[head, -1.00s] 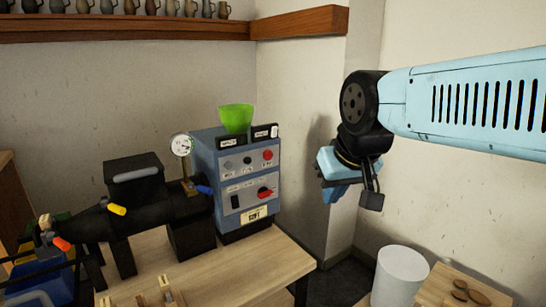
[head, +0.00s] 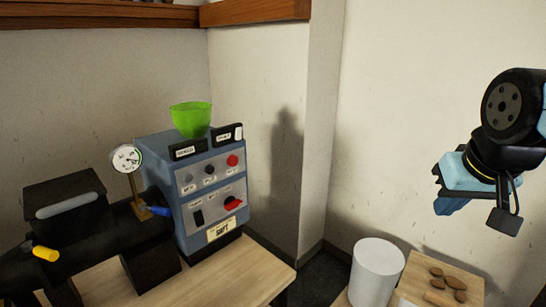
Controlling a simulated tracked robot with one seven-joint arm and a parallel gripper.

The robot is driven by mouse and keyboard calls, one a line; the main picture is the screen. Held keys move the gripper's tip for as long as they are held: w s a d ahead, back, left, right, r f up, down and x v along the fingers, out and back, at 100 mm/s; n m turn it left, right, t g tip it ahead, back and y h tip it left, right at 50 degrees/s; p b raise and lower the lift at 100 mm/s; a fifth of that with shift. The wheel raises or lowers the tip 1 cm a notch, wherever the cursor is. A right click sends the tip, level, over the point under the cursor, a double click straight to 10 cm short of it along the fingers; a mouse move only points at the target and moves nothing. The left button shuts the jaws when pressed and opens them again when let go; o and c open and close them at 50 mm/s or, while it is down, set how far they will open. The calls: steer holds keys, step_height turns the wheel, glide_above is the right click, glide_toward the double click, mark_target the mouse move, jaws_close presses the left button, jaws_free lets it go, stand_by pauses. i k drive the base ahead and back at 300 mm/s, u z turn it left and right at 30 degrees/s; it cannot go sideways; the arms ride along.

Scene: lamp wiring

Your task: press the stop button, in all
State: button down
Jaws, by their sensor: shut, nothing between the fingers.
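A blue-grey control box (head: 178,206) stands on the wooden bench at left centre. Its sloped front carries a red round button (head: 232,160) at upper right, with a black button (head: 210,169) and a grey button (head: 187,179) to its left. Below are a red rotary knob (head: 233,203) and a black switch (head: 198,217). The small labels are too blurred to read, so I cannot tell by text which is stop. My gripper (head: 449,200) is shut and empty at the right, in the air, well apart from the box. Its fingers show only partly.
A white bin (head: 376,273) and a wooden surface with brown pieces (head: 447,280) lie below my gripper. Clear air separates gripper and box.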

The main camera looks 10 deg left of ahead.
mark_target(233, 159)
steer(key=u, duration=0.75)
steer(key=i, duration=0.1)
steer(key=z, duration=1.85)
steer(key=k, duration=1.2)
steer(key=u, duration=1.05)
steer(key=i, duration=1)
steer(key=u, duration=0.1)
